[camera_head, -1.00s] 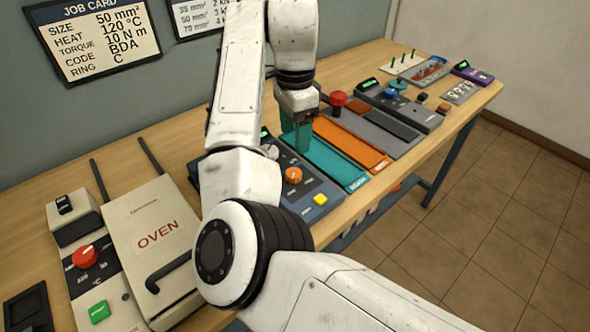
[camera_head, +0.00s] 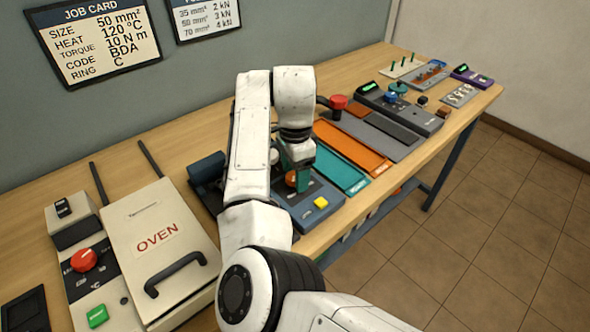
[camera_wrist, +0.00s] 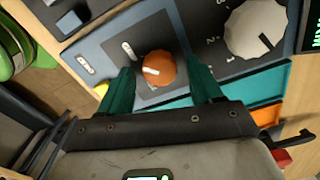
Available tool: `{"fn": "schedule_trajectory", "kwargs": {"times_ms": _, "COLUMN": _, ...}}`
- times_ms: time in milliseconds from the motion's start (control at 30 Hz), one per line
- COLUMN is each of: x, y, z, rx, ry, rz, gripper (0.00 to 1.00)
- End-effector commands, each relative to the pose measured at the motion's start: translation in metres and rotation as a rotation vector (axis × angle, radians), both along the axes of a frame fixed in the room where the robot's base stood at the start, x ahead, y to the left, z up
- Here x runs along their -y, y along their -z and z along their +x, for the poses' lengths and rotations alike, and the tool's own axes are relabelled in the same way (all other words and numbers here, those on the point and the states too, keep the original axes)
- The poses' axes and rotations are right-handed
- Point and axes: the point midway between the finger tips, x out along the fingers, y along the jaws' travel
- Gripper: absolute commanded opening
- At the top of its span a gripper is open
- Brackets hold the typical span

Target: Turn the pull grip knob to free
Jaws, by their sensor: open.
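The pull grip knob appears to be the orange round knob (camera_wrist: 158,68) with a white pointer line, on a blue-grey panel (camera_wrist: 105,45). It also shows in the head view (camera_head: 291,179), partly hidden by my gripper. My gripper (camera_wrist: 163,85) has two teal fingers, open, one on each side of the orange knob. Some space shows between the knob and each finger, and I cannot tell whether either touches it. The pointer line lies roughly sideways in the wrist view. Its label is too small to read.
A larger white dial (camera_wrist: 254,28) sits beside the orange knob on the same panel. A yellow button (camera_head: 321,202) is near the panel's front corner. Teal and orange trays (camera_head: 352,146) lie to the right, and the oven (camera_head: 157,240) stands to the left.

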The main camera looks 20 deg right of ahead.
Motion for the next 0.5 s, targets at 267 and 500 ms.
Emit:
{"fn": "schedule_trajectory", "kwargs": {"times_ms": 267, "x": 0.0, "y": -0.0002, "z": 0.0, "rx": 0.0, "ry": 0.0, "rz": 0.0, "gripper": 0.47}}
{"fn": "schedule_trajectory", "kwargs": {"times_ms": 500, "x": 0.0, "y": -0.0004, "z": -0.0001, "rx": 0.0, "ry": 0.0, "rz": 0.0, "gripper": 0.24}}
